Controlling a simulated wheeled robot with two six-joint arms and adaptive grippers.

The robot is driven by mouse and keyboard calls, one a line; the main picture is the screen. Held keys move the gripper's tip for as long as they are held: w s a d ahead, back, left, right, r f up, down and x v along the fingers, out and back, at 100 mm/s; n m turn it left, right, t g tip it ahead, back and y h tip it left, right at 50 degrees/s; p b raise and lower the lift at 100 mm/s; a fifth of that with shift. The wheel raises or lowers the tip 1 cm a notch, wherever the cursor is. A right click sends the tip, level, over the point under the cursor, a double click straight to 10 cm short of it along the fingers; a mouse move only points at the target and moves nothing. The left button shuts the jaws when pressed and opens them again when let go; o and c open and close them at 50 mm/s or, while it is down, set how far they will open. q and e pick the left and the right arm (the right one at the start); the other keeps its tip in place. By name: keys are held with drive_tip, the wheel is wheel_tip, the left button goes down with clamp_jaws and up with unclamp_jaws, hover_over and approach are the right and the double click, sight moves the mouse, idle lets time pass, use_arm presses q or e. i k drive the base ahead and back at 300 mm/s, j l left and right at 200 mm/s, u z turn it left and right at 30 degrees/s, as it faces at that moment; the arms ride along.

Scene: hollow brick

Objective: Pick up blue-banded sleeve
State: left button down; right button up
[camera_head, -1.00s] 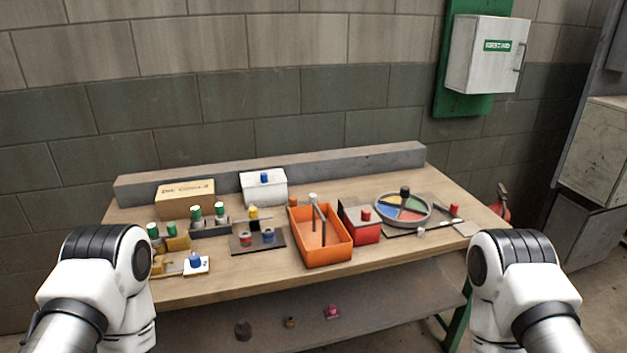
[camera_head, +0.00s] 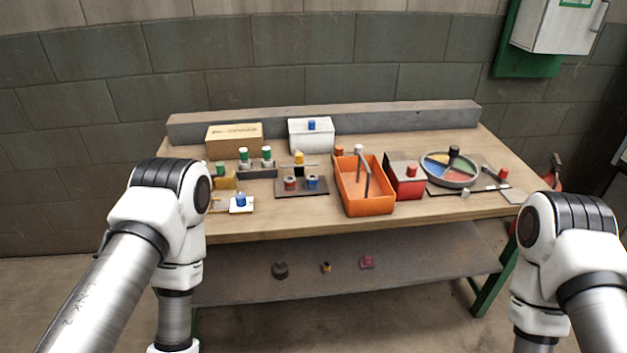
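A small blue-banded sleeve (camera_head: 312,183) stands on a dark flat plate (camera_head: 302,194) near the middle of the workbench. A similar red-banded sleeve (camera_head: 290,184) stands just left of it on the same plate. A yellow-topped piece (camera_head: 299,160) stands behind them. Other blue-topped items are a small peg on a white block (camera_head: 240,201) at the front left and one on a white box (camera_head: 312,125) at the back. Both of my arms show at the sides, in front of the bench, but neither gripper is in view.
An orange open bin (camera_head: 366,206) with a handle stands right of the plate. Beside it are a red box (camera_head: 405,186) and a round multicoloured tray (camera_head: 450,170). A cardboard box (camera_head: 234,138) and green-capped pieces stand at the back left. A lower shelf (camera_head: 400,260) holds small parts.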

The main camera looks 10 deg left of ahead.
sight(312, 184)
drive_tip(key=i+l+u, duration=0.15)
drive_tip(key=i+l, duration=0.15)
drive_tip(key=i+l+u, duration=0.15)
drive_tip(key=l, duration=0.25)
drive_tip(key=i+l+u, duration=0.2)
drive_tip(key=i+l, duration=0.15)
